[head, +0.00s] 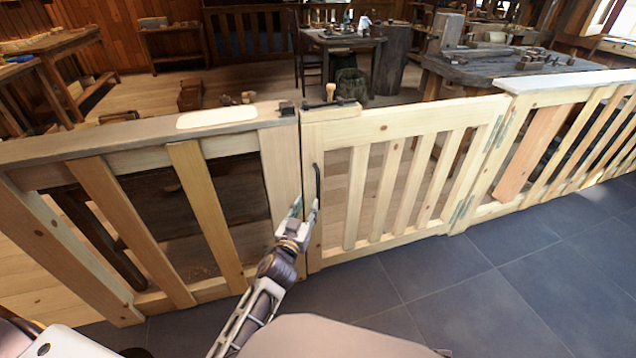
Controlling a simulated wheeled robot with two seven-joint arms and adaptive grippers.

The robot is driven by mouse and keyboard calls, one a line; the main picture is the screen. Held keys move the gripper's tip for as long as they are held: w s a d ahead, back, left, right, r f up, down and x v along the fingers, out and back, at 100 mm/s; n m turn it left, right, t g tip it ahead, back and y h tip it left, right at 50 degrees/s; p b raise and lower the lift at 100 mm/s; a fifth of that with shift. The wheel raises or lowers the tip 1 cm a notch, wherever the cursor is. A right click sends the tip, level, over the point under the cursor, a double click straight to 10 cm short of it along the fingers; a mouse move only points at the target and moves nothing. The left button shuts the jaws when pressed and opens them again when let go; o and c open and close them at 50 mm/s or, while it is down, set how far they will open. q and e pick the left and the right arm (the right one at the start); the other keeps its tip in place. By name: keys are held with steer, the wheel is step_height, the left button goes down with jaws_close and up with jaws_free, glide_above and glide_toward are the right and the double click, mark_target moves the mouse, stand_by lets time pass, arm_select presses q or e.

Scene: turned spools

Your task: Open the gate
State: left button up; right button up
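The gate (358,205) is a pale slatted wooden panel that stands closed, in line with the fence. Its metal hinges (464,209) are on its right side. A dark vertical pull handle (318,180) is on its left stile. A dark latch (326,104) lies on top at the gate's left end, with a wooden knob (331,91) by it; whether it is fastened I cannot tell. My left gripper (306,205) is open, its two fingertips apart at the lower end of the handle. Whether it touches the handle I cannot tell. My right gripper is out of view.
A fence with a flat top rail (140,134) runs left of the gate, and another fence section (560,140) runs right. Grey floor tiles (440,305) are clear in front of the gate. Behind stand a workbench (480,68) and a small table (343,40).

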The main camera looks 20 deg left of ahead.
mark_target(317, 183)
arm_select(q)
steer(key=w+b, duration=0.1)
steer(key=w, duration=0.6)
steer(key=shift+w, duration=0.7)
steer(key=shift+w+b, duration=0.35)
steer(key=shift+w, duration=2.2)
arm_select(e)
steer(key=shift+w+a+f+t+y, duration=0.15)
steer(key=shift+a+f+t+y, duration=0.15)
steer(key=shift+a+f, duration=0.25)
arm_select(q)
steer(key=shift+c, duration=0.2)
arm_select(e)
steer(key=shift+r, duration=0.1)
